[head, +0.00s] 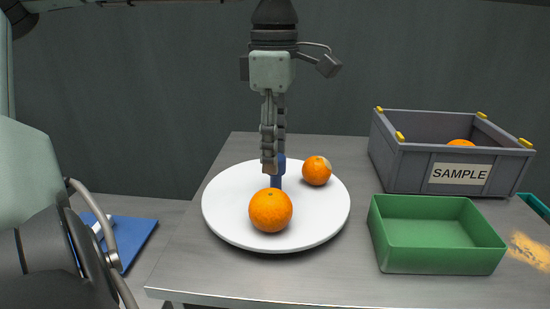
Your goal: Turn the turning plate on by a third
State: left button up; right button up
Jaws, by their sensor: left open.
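The turning plate (228,215) is a white round disc on the grey table. A blue upright peg (277,181) stands near its middle, partly hidden by my left gripper and the front orange. One orange (270,210) sits at the front of the plate. Another orange (317,171) with a pale patch sits at its right rear. My left gripper (271,165) points down at the peg, seen edge-on, open, with its fingertips beside the peg's top. Whether they touch it I cannot tell. My right gripper is out of view.
A green open box (437,255) stands right of the plate, empty as far as I see. Behind it is a grey crate (410,167) labelled SAMPLE with an orange (461,143) inside. An orange-yellow smear (530,250) marks the table's right. A blue mat (135,243) lies lower left.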

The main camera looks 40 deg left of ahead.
pick_arm(q)
jog(key=shift+f, duration=1)
jog(key=shift+c, duration=0.5)
grip_shut()
